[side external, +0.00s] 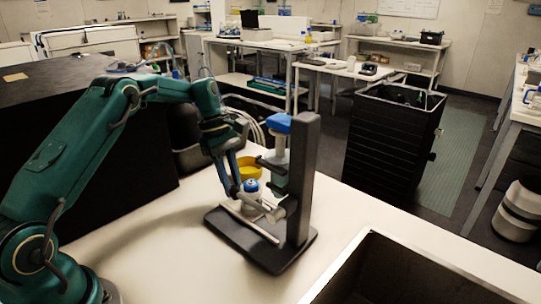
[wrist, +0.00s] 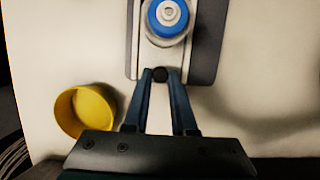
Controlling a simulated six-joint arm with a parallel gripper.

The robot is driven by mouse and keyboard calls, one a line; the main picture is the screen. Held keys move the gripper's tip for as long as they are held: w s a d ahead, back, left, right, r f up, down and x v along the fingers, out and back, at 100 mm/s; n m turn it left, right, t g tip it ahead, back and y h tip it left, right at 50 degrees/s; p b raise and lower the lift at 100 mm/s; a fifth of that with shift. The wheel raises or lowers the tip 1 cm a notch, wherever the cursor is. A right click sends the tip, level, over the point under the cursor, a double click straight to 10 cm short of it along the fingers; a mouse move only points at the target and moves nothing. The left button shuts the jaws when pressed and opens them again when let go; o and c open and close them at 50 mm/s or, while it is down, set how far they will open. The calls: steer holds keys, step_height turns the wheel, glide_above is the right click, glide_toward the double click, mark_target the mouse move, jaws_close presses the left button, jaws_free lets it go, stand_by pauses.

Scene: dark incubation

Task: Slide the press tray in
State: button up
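The press (side external: 302,180) stands on the white table, with a dark base, a dark upright column and a blue-topped head. Its pale tray (wrist: 143,58) extends toward my gripper and carries a small white container with a blue cap (wrist: 168,14); the container also shows in the side view (side external: 251,186). A round black knob (wrist: 160,75) sits at the tray's near end. My gripper (wrist: 160,73) has its fingertips on either side of this knob, apparently touching it. In the side view my gripper (side external: 232,194) reaches down beside the container; the knob is hidden there.
A yellow cup (wrist: 86,110) stands on the table near my gripper; it also shows behind the press in the side view (side external: 248,168). A dark open bin (side external: 420,275) is at the front right.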

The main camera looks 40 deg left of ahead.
mark_target(256, 196)
steer(key=shift+d, duration=2.05)
steer(key=shift+w+d, duration=0.1)
steer(key=shift+d, duration=1.9)
steer(key=o, duration=0.7)
steer(key=shift+a, duration=0.15)
steer(key=shift+a, duration=2.9)
